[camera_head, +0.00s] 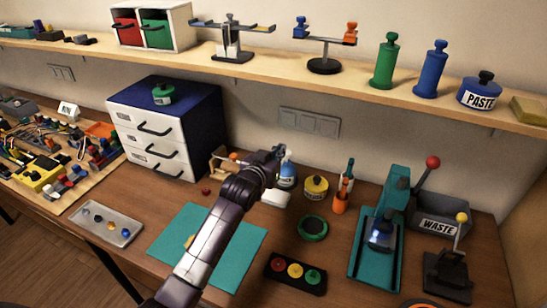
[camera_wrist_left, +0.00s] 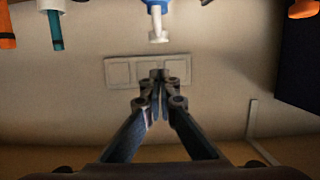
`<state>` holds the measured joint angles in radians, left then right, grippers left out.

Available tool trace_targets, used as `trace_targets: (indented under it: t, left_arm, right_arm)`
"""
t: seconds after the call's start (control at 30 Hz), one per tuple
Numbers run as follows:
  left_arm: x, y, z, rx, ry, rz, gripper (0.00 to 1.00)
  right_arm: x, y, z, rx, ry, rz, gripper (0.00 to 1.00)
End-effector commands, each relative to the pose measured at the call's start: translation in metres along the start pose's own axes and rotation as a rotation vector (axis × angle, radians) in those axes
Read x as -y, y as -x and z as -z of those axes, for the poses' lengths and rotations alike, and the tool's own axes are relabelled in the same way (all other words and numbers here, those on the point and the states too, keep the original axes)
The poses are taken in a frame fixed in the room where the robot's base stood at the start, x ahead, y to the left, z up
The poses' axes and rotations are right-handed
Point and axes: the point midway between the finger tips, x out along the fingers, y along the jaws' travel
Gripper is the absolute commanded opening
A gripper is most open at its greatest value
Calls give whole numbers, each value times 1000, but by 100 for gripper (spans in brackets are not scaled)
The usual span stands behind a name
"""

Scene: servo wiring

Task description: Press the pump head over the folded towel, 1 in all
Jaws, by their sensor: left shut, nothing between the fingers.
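A pump bottle (camera_head: 287,173) with a blue and white body stands at the back of the desk. Its white pump head (camera_wrist_left: 158,36) shows upside down at the top of the left wrist view. A small white folded towel (camera_head: 275,198) lies on the desk just in front of the bottle, partly hidden by my arm. My left gripper (camera_head: 277,152) is shut and empty. It is raised beside the upper part of the bottle in the head view, covering some of it. In the wrist view its fingertips (camera_wrist_left: 157,80) are together, apart from the pump head.
A drawer cabinet (camera_head: 164,130) stands to the left, and a shelf (camera_head: 180,57) runs above. A teal mat (camera_head: 245,240) lies under my arm.

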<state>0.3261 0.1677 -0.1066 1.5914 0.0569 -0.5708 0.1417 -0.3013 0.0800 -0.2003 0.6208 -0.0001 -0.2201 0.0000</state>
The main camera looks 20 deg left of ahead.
Motion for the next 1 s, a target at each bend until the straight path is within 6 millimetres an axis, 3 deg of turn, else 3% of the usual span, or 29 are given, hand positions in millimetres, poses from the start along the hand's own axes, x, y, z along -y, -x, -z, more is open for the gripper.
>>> trace_targets:
  t: [0.2, 0.4, 1.0]
  left_arm:
    - [0, 31, 0, -3, 0, 0, 0]
    - [0, 48, 1, -3, 0, 0, 0]
    - [0, 52, 2, -2, 0, 0, 0]
  right_arm:
    - [0, -8, 2, -2, 0, 0, 40]
    - [0, -11, 1, -2, 0, 0, 40]
    - [0, -11, 0, -1, 0, 0, 40]
